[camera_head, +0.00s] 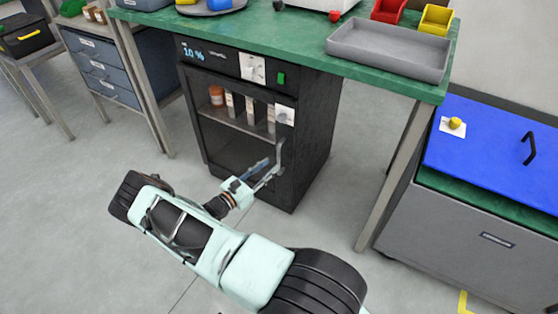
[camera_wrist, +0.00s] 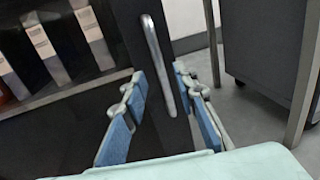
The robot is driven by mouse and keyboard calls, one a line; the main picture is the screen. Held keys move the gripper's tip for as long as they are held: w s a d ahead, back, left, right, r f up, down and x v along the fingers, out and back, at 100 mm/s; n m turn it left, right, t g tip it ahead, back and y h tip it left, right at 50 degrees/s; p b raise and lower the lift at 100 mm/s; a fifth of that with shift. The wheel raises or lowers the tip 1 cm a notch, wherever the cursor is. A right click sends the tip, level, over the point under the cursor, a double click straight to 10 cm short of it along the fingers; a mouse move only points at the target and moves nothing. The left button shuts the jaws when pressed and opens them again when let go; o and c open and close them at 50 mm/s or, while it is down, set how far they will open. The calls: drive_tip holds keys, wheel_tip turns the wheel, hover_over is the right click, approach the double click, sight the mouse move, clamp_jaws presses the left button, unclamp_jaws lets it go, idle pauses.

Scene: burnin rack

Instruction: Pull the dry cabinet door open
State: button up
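The dry cabinet (camera_head: 318,130) is a black box under the green bench, with a display on its top panel. Its door (camera_head: 228,150) has a dark see-through pane and looks shut. The silver bar handle (camera_head: 281,152) stands upright at the door's right edge; it also shows in the wrist view (camera_wrist: 157,55). My gripper (camera_head: 270,171) is at the handle's lower part. In the wrist view my gripper (camera_wrist: 160,76) is open, with one blue-padded finger on each side of the handle. Gaps show between the fingers and the bar.
Bottles and boxes (camera_head: 250,108) stand on a shelf behind the pane. The bench's metal leg (camera_head: 398,180) and a grey chest with a blue lid (camera_head: 480,150) are to the right. A drawer unit (camera_head: 105,72) is at the left. The floor (camera_head: 60,220) before the cabinet is clear.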

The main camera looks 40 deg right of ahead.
sight(278, 160)
drive_tip(key=d, duration=0.3)
drive_tip(key=w+d+b, duration=0.1)
drive_tip(key=d, duration=0.2)
drive_tip(key=shift+w, duration=0.1)
drive_tip(key=shift+c, duration=0.3)
clamp_jaws()
